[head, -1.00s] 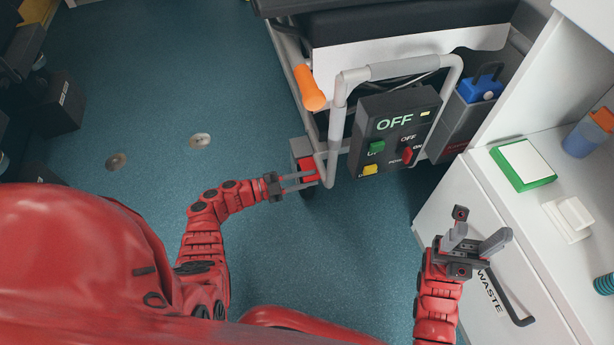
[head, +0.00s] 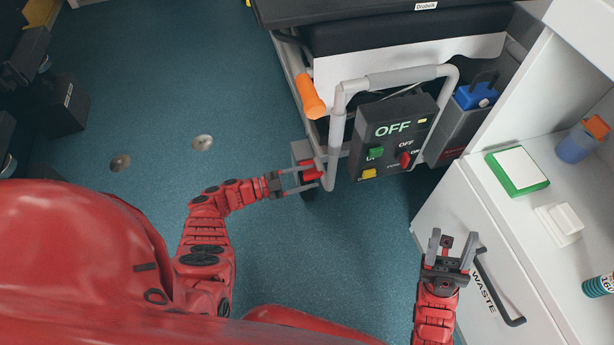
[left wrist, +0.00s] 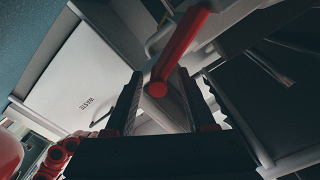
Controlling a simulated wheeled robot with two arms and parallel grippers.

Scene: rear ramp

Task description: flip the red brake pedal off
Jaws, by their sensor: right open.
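The red brake pedal (head: 310,171) sticks out from a grey bracket (head: 301,150) at the lower left corner of the stretcher frame. In the left wrist view the pedal (left wrist: 182,45) is a red bar with a round end, slanting down between the two fingers. My left gripper (head: 306,179) is open at the pedal, with one finger on each side and gaps showing; whether either finger touches it I cannot tell. My right gripper (head: 452,246) is open and empty in front of the white waste cabinet.
An orange grip (head: 309,95) sits above. The white waste cabinet (head: 470,215) stands at right. The blue floor at left is mostly clear.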

